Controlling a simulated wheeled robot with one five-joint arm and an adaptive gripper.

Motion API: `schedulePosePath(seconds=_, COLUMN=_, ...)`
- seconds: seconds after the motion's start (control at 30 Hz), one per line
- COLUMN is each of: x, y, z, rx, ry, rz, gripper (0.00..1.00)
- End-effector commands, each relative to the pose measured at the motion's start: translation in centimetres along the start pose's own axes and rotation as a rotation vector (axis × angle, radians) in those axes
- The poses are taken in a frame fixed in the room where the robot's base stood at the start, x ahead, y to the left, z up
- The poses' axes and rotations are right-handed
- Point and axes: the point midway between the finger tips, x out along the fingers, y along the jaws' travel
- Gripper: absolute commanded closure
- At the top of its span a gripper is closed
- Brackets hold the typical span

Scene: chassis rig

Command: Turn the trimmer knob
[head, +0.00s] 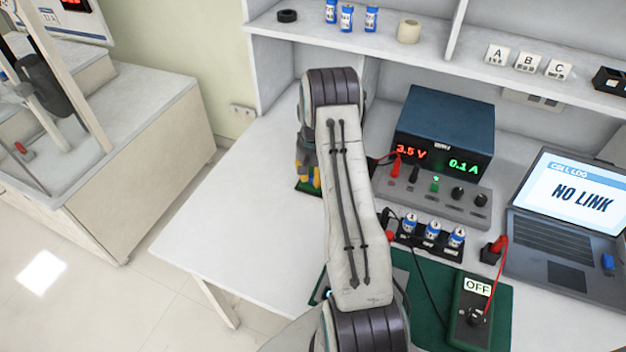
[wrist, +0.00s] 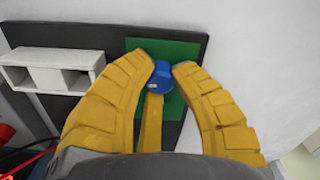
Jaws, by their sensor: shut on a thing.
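The trimmer knob (wrist: 161,75) is a blue round piece on a green board (wrist: 190,51) in the wrist view. My gripper (wrist: 167,68) has thick yellow fingers, with one on each side of the knob and another yellow piece below it. It is shut on the knob. In the head view my gripper (head: 308,172) is low at the bench's left part, over a small green patch (head: 303,187). My arm hides most of that spot, and the knob cannot be seen there.
A power supply (head: 445,133) reads 3.5 V and 0.1 A. Blue cells (head: 433,237) stand in a dark holder. A laptop (head: 570,215) shows NO LINK. A dark box (head: 470,310) reads OFF. A white block (wrist: 52,70) lies left of the green board. The bench's left front is clear.

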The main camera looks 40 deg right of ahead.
Motion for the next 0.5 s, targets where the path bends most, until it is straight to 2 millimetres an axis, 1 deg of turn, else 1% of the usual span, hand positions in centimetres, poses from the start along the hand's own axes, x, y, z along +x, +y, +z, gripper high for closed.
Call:
schedulePosePath(seconds=0.2, x=0.17, y=0.03, z=0.15, rx=0.001, ry=-0.005, rz=0.001, gripper=1.00)
schedulePosePath(seconds=0.23, x=0.18, y=0.03, z=0.16, rx=0.001, ry=-0.005, rz=0.001, gripper=0.75)
schedulePosePath(seconds=0.5, x=0.09, y=0.02, z=0.10, rx=0.002, ry=-0.003, rz=0.001, gripper=0.51)
